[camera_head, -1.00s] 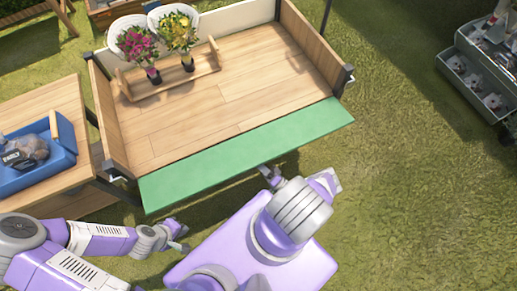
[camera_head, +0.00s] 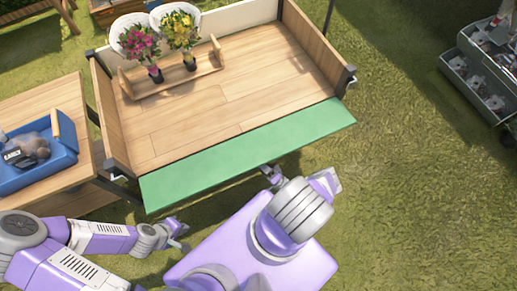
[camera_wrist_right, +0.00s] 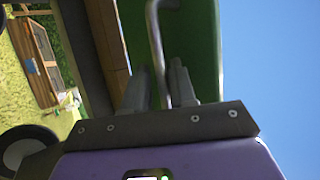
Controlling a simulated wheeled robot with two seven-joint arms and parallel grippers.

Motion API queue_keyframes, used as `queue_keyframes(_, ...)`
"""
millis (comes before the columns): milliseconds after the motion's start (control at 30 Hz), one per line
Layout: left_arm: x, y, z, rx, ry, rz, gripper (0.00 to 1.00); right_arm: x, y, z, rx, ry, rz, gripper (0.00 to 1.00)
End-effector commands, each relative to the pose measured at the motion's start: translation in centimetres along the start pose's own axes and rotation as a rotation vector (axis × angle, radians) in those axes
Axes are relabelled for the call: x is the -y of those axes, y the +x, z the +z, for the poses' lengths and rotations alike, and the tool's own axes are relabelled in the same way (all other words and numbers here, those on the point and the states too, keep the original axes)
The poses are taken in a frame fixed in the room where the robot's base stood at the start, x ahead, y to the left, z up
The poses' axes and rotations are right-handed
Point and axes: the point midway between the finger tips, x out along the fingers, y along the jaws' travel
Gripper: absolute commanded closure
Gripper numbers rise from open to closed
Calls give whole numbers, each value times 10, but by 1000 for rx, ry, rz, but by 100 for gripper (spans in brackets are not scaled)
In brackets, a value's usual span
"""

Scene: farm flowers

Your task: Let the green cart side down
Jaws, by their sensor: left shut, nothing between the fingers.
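The green cart side (camera_head: 245,155) is at the near edge of the wooden cart bed (camera_head: 215,110) in the head view. It is swung outward from the bed, and its exact tilt is hard to judge. My right gripper (camera_head: 270,174) is at its outer edge. In the right wrist view, the fingers of my right gripper (camera_wrist_right: 160,85) are on either side of a grey bar handle (camera_wrist_right: 156,40) on the green panel (camera_wrist_right: 200,40), closed around it. My left gripper (camera_head: 180,233) is shut and empty, low and left of the panel, apart from it.
Flower pots (camera_head: 155,74) stand in a wooden rack (camera_head: 180,80) on the cart bed. A wooden table (camera_head: 75,185) with a blue crate (camera_head: 62,155) is on the left. A grey shelf cart (camera_head: 475,80) is at the upper right. Grass is clear at the right.

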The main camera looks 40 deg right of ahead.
Motion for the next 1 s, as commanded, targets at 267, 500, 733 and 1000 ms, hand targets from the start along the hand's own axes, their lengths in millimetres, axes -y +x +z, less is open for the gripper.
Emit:
queue_keyframes(267,0,0,0,0,0,0,100,3,0,1,1,4,-10,63)
queue_keyframes(500,-4,-11,0,0,0,0,100,14,9,-3,1,4,-10,63)
queue_keyframes(733,-14,-36,2,0,0,0,100,46,37,-14,0,5,-18,63)
queue_keyframes(1000,-21,-56,2,0,0,0,100,73,60,-25,0,3,-17,63)
